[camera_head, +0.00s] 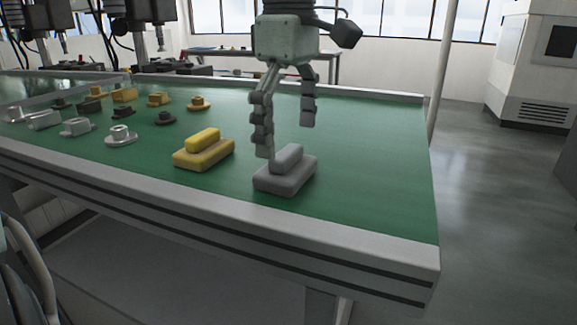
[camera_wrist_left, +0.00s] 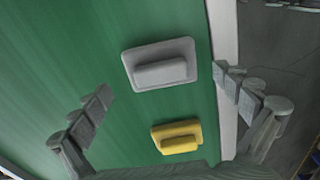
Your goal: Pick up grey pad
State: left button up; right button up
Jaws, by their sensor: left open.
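The grey pad (camera_head: 285,180), a flat rounded block with a raised ridge, lies on the green bench top near its right end. My left gripper (camera_head: 286,138) points down above it, fingers spread and empty. One finger overlaps the pad's ridge in the head view; I cannot tell if they touch. In the left wrist view, the grey pad (camera_wrist_left: 160,65) lies ahead, between the lines of the two open fingers (camera_wrist_left: 163,84). A similar yellow pad (camera_head: 203,152) sits to its left; it also shows in the left wrist view (camera_wrist_left: 177,138). My right gripper is not in view.
Several small grey, dark and yellow parts, including a round grey part (camera_head: 121,136), stand further left on the green bench (camera_head: 370,170). The bench has a pale raised edge (camera_head: 330,235). The green surface right of the grey pad is clear.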

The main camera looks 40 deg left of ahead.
aim_at(286, 151)
pick_arm(q)
jog(key=shift+a+f, duration=0.2)
jog(key=shift+f, duration=1.75)
jog(key=c, duration=1)
jog(key=shift+r, duration=0.15)
